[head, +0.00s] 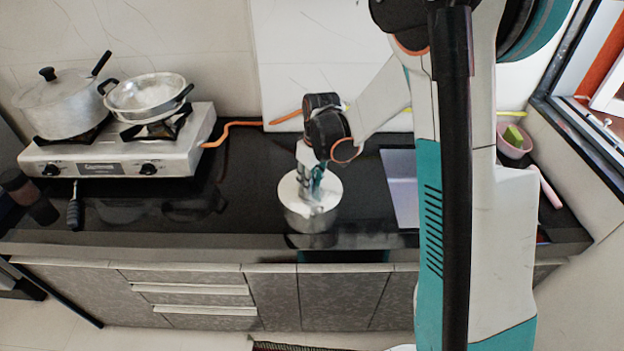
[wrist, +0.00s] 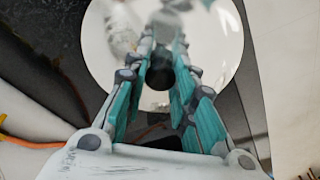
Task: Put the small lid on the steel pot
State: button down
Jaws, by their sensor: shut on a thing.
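The steel pot (head: 310,221) stands upright on the dark counter near its front edge, in the middle of the head view. The small lid (head: 297,190), round and shiny, lies level across the pot's mouth. In the head view I cannot tell whether it rests fully on the rim or sits slightly above it. My gripper (head: 313,203) points down over the lid's middle and is shut on it, apparently at the knob. In the wrist view, my gripper (wrist: 165,42) reaches over the lid (wrist: 215,48), which hides the pot. A dark round part shows between the fingers.
A two-burner stove (head: 116,153) at the left carries a lidded saucepan (head: 66,105) and a shallow pan (head: 147,97). An orange hose (head: 238,124) runs behind.

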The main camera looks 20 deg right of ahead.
jog(key=shift+s+f, duration=0.15)
jog(key=shift+f, duration=0.05)
jog(key=c, duration=1.6)
grip_release()
jog(key=o, duration=0.4)
jog(key=shift+f, duration=0.15)
jog(key=shift+c, duration=0.2)
jog(key=shift+r, duration=0.2)
notch_tip(320, 180, up, 12)
jog(key=s, duration=0.1)
jog(key=shift+s+d, duration=0.25)
jog(key=shift+d, duration=0.15)
